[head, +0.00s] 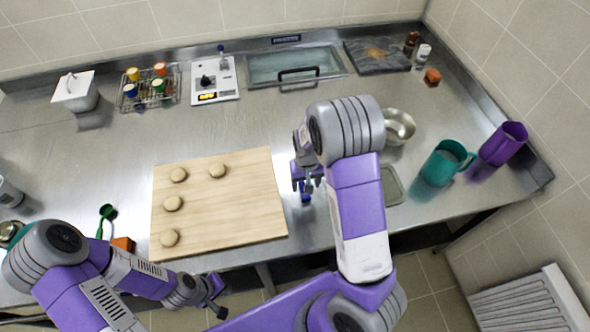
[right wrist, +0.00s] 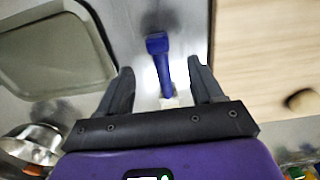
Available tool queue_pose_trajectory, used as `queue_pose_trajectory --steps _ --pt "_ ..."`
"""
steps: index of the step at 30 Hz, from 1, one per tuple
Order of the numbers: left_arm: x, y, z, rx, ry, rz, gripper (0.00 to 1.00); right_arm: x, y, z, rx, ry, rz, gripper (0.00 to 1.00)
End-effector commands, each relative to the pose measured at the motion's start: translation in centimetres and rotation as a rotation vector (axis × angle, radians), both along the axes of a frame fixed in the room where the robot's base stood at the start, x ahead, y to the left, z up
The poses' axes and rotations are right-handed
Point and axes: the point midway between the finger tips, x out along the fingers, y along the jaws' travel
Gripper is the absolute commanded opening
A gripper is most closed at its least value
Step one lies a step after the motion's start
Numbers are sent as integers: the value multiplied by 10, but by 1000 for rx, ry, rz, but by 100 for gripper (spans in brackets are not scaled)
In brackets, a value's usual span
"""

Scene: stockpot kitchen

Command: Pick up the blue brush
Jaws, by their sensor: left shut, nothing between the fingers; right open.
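The blue brush (right wrist: 158,50) lies on the steel counter between the wooden board and a grey tray. In the right wrist view its handle runs down between the two fingers of my right gripper (right wrist: 160,78), with clear gaps on both sides. In the head view my right gripper (head: 308,180) points down over the brush (head: 306,199), right of the board, and mostly hides it. My right gripper is open and empty. My left gripper (head: 217,302) is shut and empty, low at the front, near the board's front edge.
The wooden board (head: 250,205) holds several round pale pieces. The grey tray (right wrist: 50,50) is close beside the brush. A metal bowl (head: 399,125), teal mug (head: 440,165) and purple cup (head: 503,143) stand at the right. A bottle rack (head: 148,90) and white scale (head: 226,88) stand at the back.

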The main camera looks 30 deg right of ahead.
Motion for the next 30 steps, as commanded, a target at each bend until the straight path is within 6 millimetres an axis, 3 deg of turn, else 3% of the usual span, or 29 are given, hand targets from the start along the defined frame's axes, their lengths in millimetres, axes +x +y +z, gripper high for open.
queue_pose_trajectory --steps 15,24,30 --pt "0 0 -2 0 1 0 0 1 -1 -67 0 2 0 66" --pt "0 0 -2 0 1 0 0 1 -1 -71 0 0 0 66" --pt "0 0 -2 0 1 0 0 1 -1 -71 0 0 0 35"
